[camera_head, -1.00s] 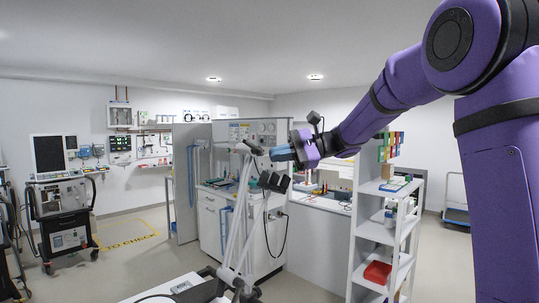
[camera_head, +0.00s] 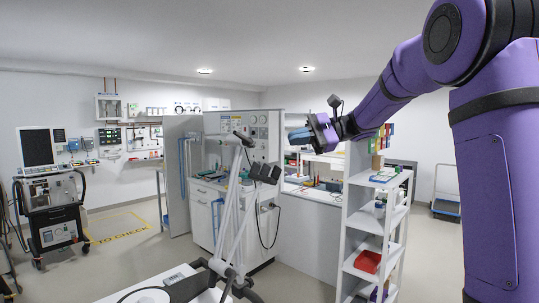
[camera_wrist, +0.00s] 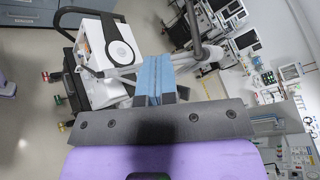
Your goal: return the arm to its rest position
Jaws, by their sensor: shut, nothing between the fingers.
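My purple arm reaches in from the right side of the head view, raised and stretched toward the middle of the room.
A white jointed stand (camera_head: 236,210) with dark clamps rises just below and left of my gripper. A white shelf rack (camera_head: 366,226) stands close under my forearm. A ventilator on a cart (camera_head: 52,208) is at the far left. Open floor (camera_head: 122,232) lies between.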

